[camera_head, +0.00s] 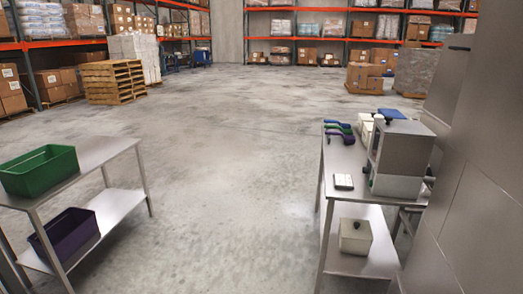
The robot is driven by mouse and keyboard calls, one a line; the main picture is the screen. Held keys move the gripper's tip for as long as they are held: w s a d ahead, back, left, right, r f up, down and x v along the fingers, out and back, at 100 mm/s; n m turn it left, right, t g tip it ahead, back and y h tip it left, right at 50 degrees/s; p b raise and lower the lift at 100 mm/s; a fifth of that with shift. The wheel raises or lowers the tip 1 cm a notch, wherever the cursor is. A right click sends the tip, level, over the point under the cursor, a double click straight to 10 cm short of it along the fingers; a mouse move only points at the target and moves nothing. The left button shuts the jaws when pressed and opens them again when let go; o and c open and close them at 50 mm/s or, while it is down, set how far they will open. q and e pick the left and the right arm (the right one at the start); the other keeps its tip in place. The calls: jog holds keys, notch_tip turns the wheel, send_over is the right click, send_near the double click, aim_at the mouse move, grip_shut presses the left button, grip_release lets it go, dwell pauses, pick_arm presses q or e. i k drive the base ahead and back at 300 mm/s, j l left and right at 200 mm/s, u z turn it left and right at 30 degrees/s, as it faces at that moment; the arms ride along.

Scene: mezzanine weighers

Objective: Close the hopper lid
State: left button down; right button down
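Neither of my grippers is in view. I cannot tell for certain which thing is the hopper. A boxy grey metal unit (408,148) stands on the steel table at the right, with a pale lower part and a dark knob near its top left. Whether it has a lid that is open cannot be made out. A large grey metal structure (480,170) fills the right edge and is cut off by the frame. No lid can be made out on it.
The right table also holds coloured scoops (340,130) and a small pale device (344,181); a lidded box (355,237) sits on its lower shelf. The left table (100,150) bears a green bin (40,170), with a purple bin (66,234) below. Open floor (230,160) lies between.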

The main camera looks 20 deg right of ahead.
aim_at(440, 104)
jog(key=i+l+z, duration=0.15)
jog(key=z, duration=0.3)
jog(key=i+z, duration=0.7)
jog(key=z, duration=0.25)
jog(key=i+j+z, duration=0.15)
jog(key=z, duration=0.3)
jog(key=i+j+z, duration=0.15)
jog(key=z, duration=0.45)
